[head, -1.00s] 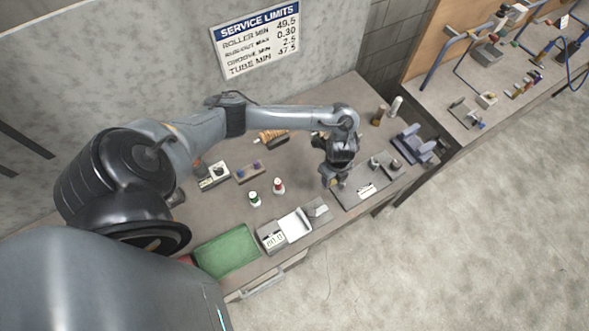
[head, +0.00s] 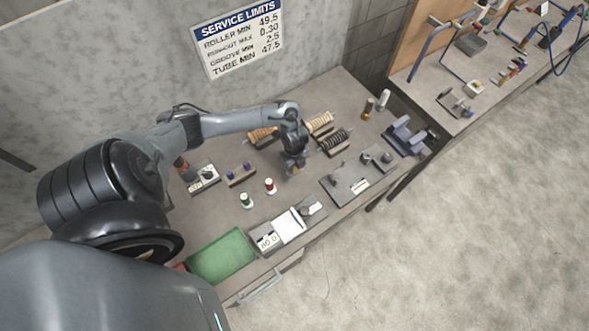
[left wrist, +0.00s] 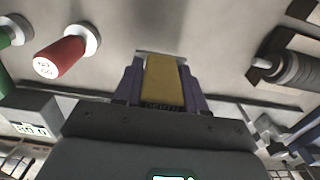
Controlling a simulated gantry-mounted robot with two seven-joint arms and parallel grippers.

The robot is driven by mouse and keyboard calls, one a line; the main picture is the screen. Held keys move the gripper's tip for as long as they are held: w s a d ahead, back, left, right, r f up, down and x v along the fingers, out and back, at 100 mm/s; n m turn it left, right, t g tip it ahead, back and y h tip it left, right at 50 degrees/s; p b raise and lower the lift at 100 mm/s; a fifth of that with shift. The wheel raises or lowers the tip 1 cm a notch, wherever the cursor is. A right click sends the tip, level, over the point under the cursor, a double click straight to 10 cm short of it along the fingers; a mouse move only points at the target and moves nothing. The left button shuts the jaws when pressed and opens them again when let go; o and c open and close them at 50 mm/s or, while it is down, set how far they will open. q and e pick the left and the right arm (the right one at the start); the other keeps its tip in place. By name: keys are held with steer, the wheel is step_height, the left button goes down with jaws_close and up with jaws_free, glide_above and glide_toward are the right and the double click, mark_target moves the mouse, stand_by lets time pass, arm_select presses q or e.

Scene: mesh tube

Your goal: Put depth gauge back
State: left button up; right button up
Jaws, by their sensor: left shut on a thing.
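A small brown block (head: 239,176) with purple-topped pieces stands left of the gripper. Whether it is the gauge's holder I cannot tell. My right gripper is not in view.
A grey fixture plate (head: 357,180) is to the right. A green mat (head: 222,255) and a display unit (head: 267,241) are along the front.

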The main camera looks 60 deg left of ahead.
mark_target(294, 171)
arm_select(q)
step_height(294, 171, down, 4)
steer(key=shift+r, duration=0.2)
steer(key=shift+f, duration=0.2)
steer(key=o, duration=1.2)
steer(key=shift+f, duration=0.1)
steer(key=shift+c, duration=0.2)
